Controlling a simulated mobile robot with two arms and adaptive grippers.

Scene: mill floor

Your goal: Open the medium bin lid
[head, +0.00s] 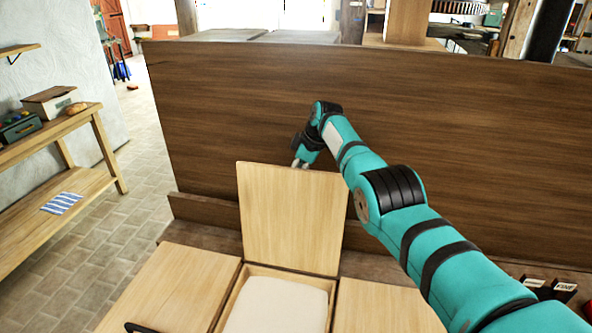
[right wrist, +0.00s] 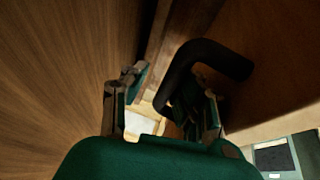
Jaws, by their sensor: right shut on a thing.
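The middle bin lid (head: 291,218) is a pale wooden panel standing upright at the back of its bin. The open bin (head: 238,303) shows its wooden rim and a smooth whitish fill (head: 278,306). My right gripper (head: 298,163) is at the lid's top edge, partly behind it. In the right wrist view, my right gripper (right wrist: 165,105) has a black bar handle (right wrist: 210,58) at its fingers and is shut on it. The wood the handle is fixed to shows at right. My left gripper is out of view.
Closed pale lids flank the bin, one at left (head: 178,287) and one at right (head: 385,308). A tall dark wooden panel (head: 230,95) stands close behind. Small black labelled holders (head: 553,287) are at lower right. A wooden bench (head: 75,128) stands at left beside open paved floor.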

